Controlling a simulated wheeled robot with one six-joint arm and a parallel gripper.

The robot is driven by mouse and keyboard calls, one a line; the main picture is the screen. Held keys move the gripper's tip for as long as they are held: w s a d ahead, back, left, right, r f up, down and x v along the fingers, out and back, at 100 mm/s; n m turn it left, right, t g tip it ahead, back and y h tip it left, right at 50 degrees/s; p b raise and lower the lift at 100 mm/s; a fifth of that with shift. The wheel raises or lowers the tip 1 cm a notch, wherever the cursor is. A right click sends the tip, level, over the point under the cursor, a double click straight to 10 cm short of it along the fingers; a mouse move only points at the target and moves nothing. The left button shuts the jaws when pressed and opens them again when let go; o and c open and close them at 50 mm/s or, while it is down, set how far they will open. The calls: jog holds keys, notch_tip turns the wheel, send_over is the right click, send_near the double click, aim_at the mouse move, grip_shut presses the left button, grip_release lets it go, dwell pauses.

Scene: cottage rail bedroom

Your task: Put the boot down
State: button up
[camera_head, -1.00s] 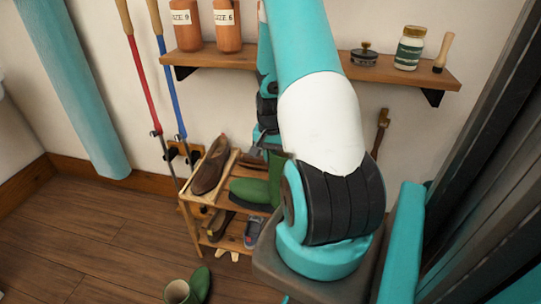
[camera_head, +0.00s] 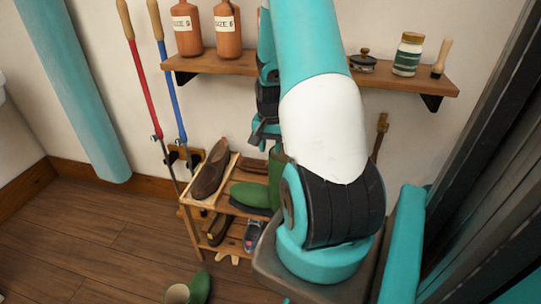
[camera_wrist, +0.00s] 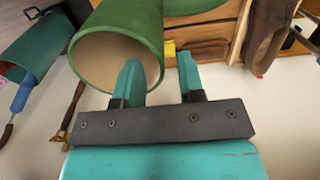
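A green boot (camera_head: 250,195) is on the top tier of the wooden shoe rack (camera_head: 222,204), its toe to the left and its shaft standing up, partly behind my arm. In the wrist view the boot's shaft (camera_wrist: 118,25) shows its open mouth towards the camera. My gripper (camera_wrist: 158,70) is open; one finger overlaps the boot's mouth and the other is outside, with the rim between them. I cannot tell whether the first finger is inside. In the head view my gripper (camera_head: 264,138) is just above the boot, largely hidden by my arm.
A brown shoe (camera_head: 211,170) is beside the boot, and other shoes are on the lower tier. A second green boot (camera_head: 198,288) is on the floor. A wall shelf (camera_head: 215,63) with bottles (camera_head: 186,32) and jars is above. Two long-handled tools (camera_head: 141,75) lean at the left.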

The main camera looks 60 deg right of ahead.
notch_tip(320, 180, up, 7)
jog(key=shift+r+p, duration=0.1)
jog(key=shift+p, duration=0.4)
